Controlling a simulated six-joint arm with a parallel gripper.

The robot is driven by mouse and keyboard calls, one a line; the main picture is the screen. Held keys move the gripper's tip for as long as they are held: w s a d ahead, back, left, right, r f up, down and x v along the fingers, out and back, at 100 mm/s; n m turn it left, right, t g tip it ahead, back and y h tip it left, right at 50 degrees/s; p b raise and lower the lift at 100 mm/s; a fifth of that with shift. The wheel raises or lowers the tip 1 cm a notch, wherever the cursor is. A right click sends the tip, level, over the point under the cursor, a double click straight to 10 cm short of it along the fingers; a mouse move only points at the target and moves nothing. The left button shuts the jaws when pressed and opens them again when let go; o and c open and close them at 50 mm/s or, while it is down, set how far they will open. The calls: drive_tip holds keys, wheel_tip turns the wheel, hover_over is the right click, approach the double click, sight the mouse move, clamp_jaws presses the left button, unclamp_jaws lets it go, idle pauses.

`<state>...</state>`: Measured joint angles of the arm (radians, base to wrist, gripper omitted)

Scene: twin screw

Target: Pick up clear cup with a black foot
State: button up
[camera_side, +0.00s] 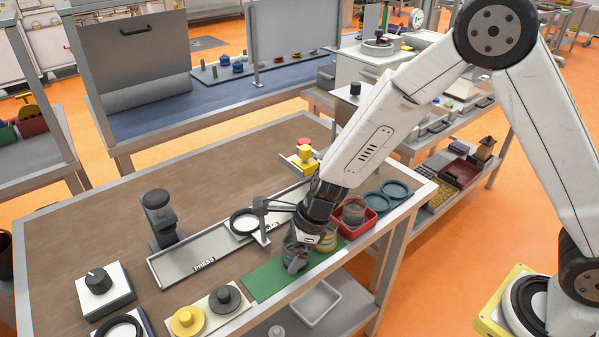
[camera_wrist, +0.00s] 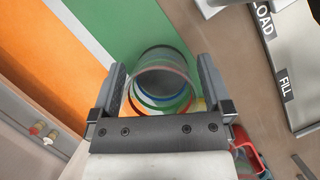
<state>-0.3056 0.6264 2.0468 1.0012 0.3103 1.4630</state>
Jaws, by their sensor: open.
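My gripper (camera_side: 299,262) points down over the green mat (camera_side: 268,281) near the table's front edge. In the wrist view my gripper (camera_wrist: 161,66) is open, with one finger on each side of a clear round cup (camera_wrist: 163,82). A yellow-banded cup (camera_side: 327,240) stands just behind my gripper. A dark greyish cup (camera_side: 353,213) stands in the red tray (camera_side: 369,223).
Blue-grey round holders (camera_side: 394,189) lie to the right of the red tray. A long metal rail marked PRESS (camera_side: 180,262) and a ring stand (camera_side: 262,235) are behind and left. Yellow (camera_side: 187,319) and grey (camera_side: 225,298) discs sit at the front left.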

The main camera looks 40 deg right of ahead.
drive_tip(key=shift+c, duration=0.2)
idle(0.3)
drive_tip(key=c, duration=1.1)
drive_tip(key=shift+r, duration=0.15)
drive_tip(key=shift+r, duration=0.7)
drive_tip(key=shift+s+d+r, duration=0.75)
drive_tip(key=shift+s+r, duration=1.15)
drive_tip(key=shift+s, duration=0.3)
drive_tip(key=shift+s+d+r, duration=0.75)
drive_tip(key=shift+s+r, duration=1.1)
drive_tip(key=shift+s, duration=0.35)
drive_tip(key=shift+s+d+r, duration=0.75)
drive_tip(key=shift+s+r, duration=1.15)
drive_tip(key=shift+s, duration=0.3)
drive_tip(key=shift+r, duration=0.15)
